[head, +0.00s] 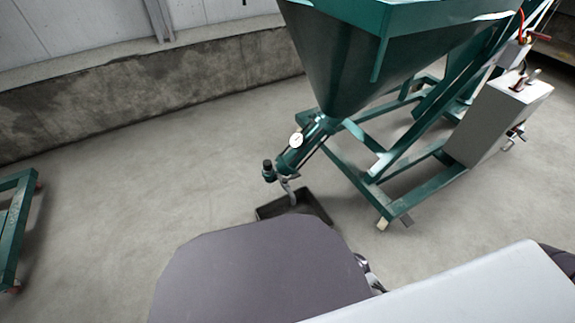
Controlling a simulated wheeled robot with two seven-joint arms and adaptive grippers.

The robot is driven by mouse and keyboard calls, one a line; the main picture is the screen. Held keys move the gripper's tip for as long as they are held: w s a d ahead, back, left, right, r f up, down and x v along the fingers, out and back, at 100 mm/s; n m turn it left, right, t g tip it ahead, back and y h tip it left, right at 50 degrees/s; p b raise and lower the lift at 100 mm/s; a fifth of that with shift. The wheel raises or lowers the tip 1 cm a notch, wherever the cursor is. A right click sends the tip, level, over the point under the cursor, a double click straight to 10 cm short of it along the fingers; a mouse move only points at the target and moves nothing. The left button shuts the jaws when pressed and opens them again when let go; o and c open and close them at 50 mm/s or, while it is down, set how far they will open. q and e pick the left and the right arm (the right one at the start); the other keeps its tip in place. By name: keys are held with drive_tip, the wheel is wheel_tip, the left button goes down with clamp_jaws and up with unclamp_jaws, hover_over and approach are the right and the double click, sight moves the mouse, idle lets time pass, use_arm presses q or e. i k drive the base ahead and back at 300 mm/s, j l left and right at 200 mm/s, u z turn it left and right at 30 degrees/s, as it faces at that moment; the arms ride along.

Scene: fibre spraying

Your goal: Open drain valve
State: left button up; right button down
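A green hopper (345,62) narrows down to a slanted green pipe (300,150) with a round white gauge (296,140) on it. The drain valve (268,170) is at the pipe's lower end, with a dark cap-like part. A small grey curved piece (290,188) hangs beside it, perhaps its handle or outlet; I cannot tell whether the valve is open or shut. A dark shallow tray (312,205) lies on the floor below, partly hidden by my own body. Neither of my grippers can be made out in the head view.
The hopper's green frame (372,165) stands on the floor to the right, with a grey control box (498,115) attached. Another green frame (14,225) is at the left edge. A low concrete wall (150,90) runs behind. The floor left of the valve is clear.

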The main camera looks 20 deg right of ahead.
sight(285, 181)
drive_tip(key=i+j+z, duration=0.15)
drive_tip(key=j, duration=0.2)
drive_tip(key=i+j+z, duration=0.15)
drive_tip(key=j, duration=0.25)
drive_tip(key=i+j+z, duration=0.25)
drive_tip(key=i+j, duration=0.2)
drive_tip(key=i, duration=0.05)
